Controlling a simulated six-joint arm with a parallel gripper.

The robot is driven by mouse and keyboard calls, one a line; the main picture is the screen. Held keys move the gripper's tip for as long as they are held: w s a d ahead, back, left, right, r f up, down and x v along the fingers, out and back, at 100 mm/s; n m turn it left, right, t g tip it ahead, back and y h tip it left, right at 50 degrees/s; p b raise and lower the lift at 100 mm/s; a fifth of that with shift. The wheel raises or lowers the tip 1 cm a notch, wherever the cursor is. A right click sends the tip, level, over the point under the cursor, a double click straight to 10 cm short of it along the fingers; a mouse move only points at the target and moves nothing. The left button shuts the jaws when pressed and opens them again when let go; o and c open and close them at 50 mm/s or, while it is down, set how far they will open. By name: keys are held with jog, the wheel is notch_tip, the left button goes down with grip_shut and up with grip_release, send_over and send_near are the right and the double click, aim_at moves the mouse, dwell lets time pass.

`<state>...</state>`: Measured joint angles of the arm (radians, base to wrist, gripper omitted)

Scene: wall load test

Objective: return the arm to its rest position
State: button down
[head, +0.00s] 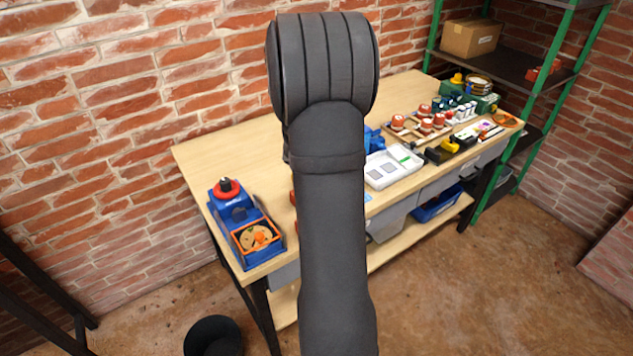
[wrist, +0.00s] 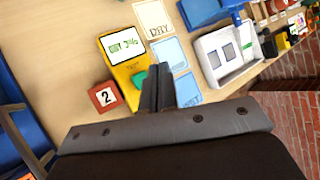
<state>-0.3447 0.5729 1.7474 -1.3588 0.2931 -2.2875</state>
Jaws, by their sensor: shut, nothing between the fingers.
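My arm (head: 335,200) rises through the middle of the head view and hides part of the workbench behind it. My gripper (wrist: 158,88) shows in the wrist view with its two dark fingers together and nothing between them. It is over the bench top, close to a yellow device with a screen (wrist: 122,47) and a green part. My gripper's fingertips are hidden in the head view.
A red block marked 2 (wrist: 103,96), several cards (wrist: 169,54) and a white tray (wrist: 228,52) lie around my gripper. The wooden workbench (head: 200,155) holds a blue device (head: 245,225) at left. A green-framed shelf (head: 560,60) stands right; a black bin (head: 213,337) is on the floor.

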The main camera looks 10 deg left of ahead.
jog(key=shift+f, duration=0.1)
dwell(0.3)
jog(key=shift+f, duration=0.75)
jog(key=shift+r, duration=2.75)
jog(key=shift+f, duration=0.15)
